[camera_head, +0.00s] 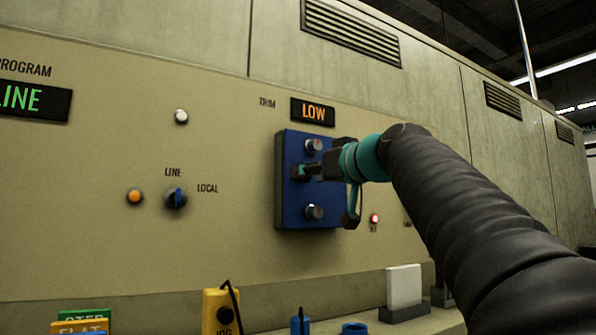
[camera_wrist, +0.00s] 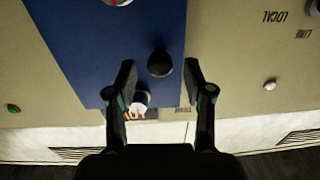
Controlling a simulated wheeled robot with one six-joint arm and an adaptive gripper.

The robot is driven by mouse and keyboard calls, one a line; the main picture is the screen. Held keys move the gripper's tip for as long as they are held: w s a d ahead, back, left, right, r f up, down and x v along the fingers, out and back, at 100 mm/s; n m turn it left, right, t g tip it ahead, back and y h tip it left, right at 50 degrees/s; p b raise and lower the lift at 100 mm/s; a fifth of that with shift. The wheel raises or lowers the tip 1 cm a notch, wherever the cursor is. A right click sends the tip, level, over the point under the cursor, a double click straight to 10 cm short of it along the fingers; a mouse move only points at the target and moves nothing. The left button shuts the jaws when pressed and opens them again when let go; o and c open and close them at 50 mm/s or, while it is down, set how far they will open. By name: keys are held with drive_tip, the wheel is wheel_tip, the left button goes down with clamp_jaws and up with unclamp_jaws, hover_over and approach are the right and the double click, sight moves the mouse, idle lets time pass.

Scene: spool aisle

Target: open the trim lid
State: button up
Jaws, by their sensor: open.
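The trim unit is a blue rectangular panel (camera_head: 290,210) standing out from the beige wall under the TRIM label. In the head view it carries a knob near the top (camera_head: 314,145) and one near the bottom (camera_head: 313,212). In the wrist view the blue face (camera_wrist: 80,45) fills the upper middle. A dark round knob (camera_wrist: 160,63) shows between my fingers, with a pale-topped knob (camera_wrist: 140,97) nearby. My gripper (camera_wrist: 160,82) is open in front of the panel, a finger on either side of the dark knob. Contact cannot be told. In the head view my gripper hides part of the panel.
A LOW display (camera_head: 313,112) sits above the panel. To the left are an orange button (camera_head: 135,197), a LINE/LOCAL selector (camera_head: 176,198) and a white button (camera_head: 181,116). A red-lit button (camera_head: 374,218) is on the right. A yellow JOG box (camera_head: 221,310) stands below.

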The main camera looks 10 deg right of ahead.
drive_tip(key=shift+x, duration=1.35)
clamp_jaws()
